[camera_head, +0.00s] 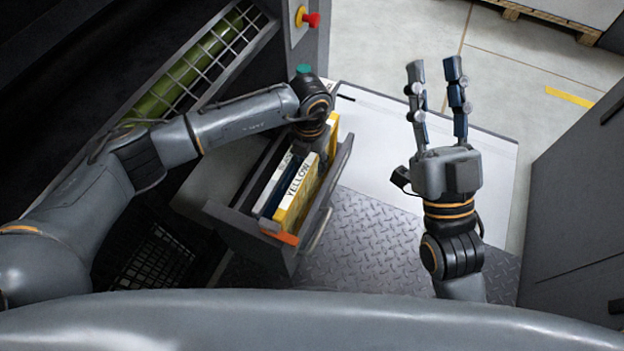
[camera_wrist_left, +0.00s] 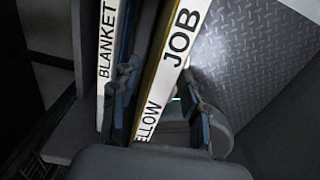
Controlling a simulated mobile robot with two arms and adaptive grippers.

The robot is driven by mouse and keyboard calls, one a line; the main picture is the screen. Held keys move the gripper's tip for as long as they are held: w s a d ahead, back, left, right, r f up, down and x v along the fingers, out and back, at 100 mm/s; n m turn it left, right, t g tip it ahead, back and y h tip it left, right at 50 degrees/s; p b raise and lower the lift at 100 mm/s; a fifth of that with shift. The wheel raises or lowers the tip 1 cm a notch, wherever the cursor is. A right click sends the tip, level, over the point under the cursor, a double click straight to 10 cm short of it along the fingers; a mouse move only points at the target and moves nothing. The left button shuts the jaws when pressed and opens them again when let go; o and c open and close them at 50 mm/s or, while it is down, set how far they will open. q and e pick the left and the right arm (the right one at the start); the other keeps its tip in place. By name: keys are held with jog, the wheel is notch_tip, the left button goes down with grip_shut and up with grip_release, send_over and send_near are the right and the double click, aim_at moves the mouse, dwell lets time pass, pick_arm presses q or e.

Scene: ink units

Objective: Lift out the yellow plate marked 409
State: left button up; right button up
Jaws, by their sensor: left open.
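The yellow plate (camera_head: 302,205) stands on edge in an open drawer (camera_head: 245,225), its white label strip reading "YELLOW". In the left wrist view the label of the yellow plate (camera_wrist_left: 172,78) reads "ELLOW JOB"; the number 409 is not visible. My left gripper (camera_wrist_left: 160,90) is open above the drawer, one finger on each side of the yellow plate's top edge. I cannot tell if the fingers touch it. In the head view its fingers are mostly hidden by the wrist. My right gripper (camera_head: 435,68) is open and empty, raised right of the drawer.
A plate labelled "BLANKET" (camera_wrist_left: 107,50) stands close beside the yellow one, left of the left finger. An orange piece (camera_head: 279,232) is on the drawer's front. A red knob (camera_head: 312,19) sticks out at the machine. A grey cabinet (camera_head: 580,190) stands right. Tread-plate floor (camera_head: 370,245) is clear.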

pick_arm(q)
jog(key=shift+c, duration=0.2)
